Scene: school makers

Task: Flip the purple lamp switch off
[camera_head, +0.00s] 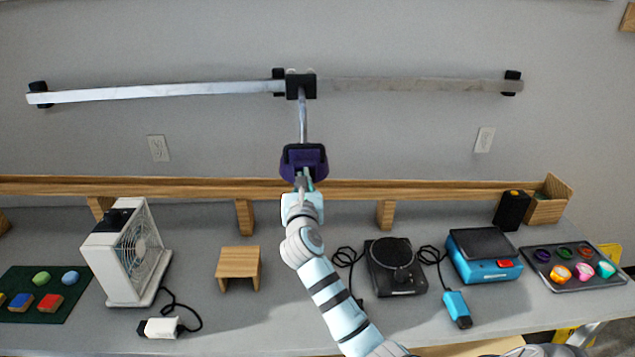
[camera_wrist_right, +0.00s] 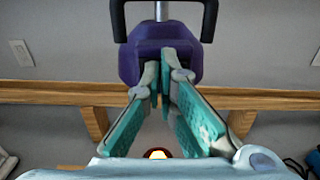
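The purple lamp head (camera_head: 318,163) hangs on a metal stem from a black clamp (camera_head: 301,86) on the wall rail. It also shows in the right wrist view (camera_wrist_right: 128,65), at the top centre, with a black curved frame around its upper part. My right gripper (camera_head: 304,178) is at the lamp's near lower side. In the right wrist view, my right gripper's teal-padded fingers (camera_wrist_right: 166,80) have a narrow gap between them and overlap the lamp's lower front. I cannot tell whether they touch it. No switch can be made out; the fingers cover that part. My left gripper is not in view.
A wooden ledge (camera_head: 420,188) runs along the wall behind the fingers.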

